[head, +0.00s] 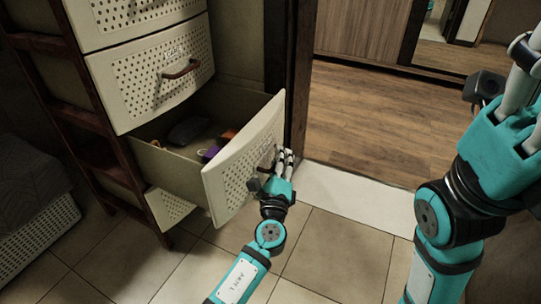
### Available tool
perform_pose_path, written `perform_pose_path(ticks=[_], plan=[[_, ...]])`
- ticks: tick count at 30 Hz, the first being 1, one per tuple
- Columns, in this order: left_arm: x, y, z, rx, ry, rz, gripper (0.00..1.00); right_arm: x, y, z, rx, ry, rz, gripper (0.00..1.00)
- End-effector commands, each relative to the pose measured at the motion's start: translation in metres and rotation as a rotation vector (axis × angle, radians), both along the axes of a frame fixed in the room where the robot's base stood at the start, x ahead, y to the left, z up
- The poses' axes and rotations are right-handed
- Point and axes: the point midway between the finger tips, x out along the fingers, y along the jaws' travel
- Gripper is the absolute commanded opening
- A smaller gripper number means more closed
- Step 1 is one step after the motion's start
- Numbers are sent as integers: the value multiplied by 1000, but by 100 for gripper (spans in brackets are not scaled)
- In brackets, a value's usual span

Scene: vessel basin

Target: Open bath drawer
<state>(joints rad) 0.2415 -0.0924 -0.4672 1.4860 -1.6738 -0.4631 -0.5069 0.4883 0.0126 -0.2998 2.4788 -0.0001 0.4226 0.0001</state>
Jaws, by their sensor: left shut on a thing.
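A cream drawer with a perforated front (240,160) is pulled out of the tall drawer unit at the left, so its inside shows. A few dark, purple and orange items (213,150) lie in it. My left gripper (277,168) is at the outer face of the drawer front, shut on the drawer's handle, which is mostly hidden by the fingers. My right gripper (524,75) is raised at the right edge, away from the drawer and partly cut off, so its jaw state is unclear.
Closed drawers sit above, one with a brown handle (182,69); another drawer front (168,208) shows below. A dark door frame (291,75) stands just behind the open drawer. A perforated basket (38,240) is at the lower left. The tiled floor (325,255) in front is clear.

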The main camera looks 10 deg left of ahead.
Motion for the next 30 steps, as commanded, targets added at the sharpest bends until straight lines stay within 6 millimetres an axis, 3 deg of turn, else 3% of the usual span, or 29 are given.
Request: perform_pose_path(ticks=[13, 14, 18, 26, 30], plan=[[-2, -3, -3, 0, 4, 3, 0, 0, 1, -1, -5, 0, -1, 40], [-2, -3, -3, 0, 4, 3, 16, 0, 1, -1, -6, 0, -3, 40], [-1, -3, -2, 1, 3, 2, 34, 0, 1, -1, -10, 0, -4, 40], [-2, -3, -1, 0, 2, 1, 34, -1, 1, 0, -9, -3, -5, 40], [-12, -3, -4, 0, 2, 0, 34, -1, 1, 0, -8, -2, -5, 40]])
